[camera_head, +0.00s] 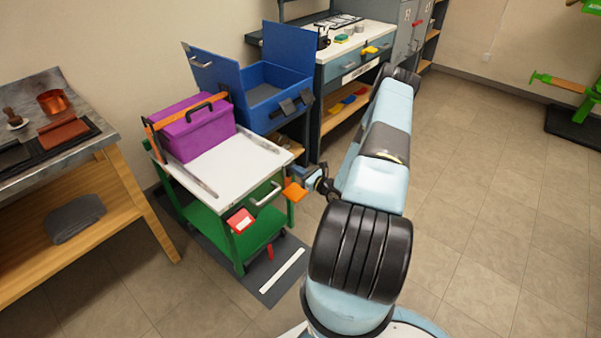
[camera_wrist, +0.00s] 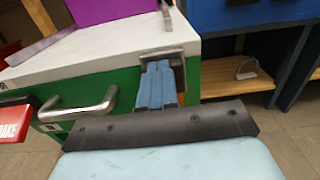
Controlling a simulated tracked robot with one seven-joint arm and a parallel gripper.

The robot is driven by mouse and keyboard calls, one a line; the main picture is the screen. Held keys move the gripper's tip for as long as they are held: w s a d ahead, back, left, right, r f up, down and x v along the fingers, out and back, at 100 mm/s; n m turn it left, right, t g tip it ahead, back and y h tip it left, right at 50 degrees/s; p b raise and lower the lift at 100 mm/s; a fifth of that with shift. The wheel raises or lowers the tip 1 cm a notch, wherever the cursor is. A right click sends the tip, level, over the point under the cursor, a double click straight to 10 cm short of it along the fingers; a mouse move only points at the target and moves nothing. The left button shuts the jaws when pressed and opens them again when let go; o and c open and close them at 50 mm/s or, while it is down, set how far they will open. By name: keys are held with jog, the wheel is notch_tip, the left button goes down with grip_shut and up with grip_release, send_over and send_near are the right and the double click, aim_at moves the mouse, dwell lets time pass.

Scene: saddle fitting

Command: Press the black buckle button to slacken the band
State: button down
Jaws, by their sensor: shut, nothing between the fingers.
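My gripper (camera_wrist: 160,84) is shut and empty in the wrist view. Its blue fingers are close together at the cart's corner, just under a grey plate (camera_wrist: 180,57) at the edge of the white top. A sliver of orange (camera_wrist: 183,98) shows behind the fingers; whether they touch it I cannot tell. In the head view an orange piece (camera_head: 295,190) stands out at the same corner, left of my gripper (camera_head: 318,181). An orange strip (camera_head: 172,114) with dark ends runs along the purple case (camera_head: 196,134). I cannot make out the black buckle button in either view.
The green cart (camera_head: 240,245) has a white top (camera_head: 225,165), a metal handle (camera_wrist: 80,118) and a red label (camera_wrist: 14,117). A blue open bin (camera_head: 268,92) and a workbench (camera_head: 345,62) stand behind. A wooden bench (camera_head: 110,205) is left.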

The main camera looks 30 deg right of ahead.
jog(key=shift+r+x, duration=0.15)
jog(key=shift+x, duration=0.55)
jog(key=shift+r+x, duration=0.15)
jog(key=shift+x, duration=0.5)
jog(key=shift+s+d+f, duration=0.15)
jog(key=shift+s+d, duration=0.05)
jog(key=shift+s, duration=0.25)
jog(key=v, duration=1.4)
jog(key=shift+s+f, duration=0.15)
jog(key=shift+s, duration=0.05)
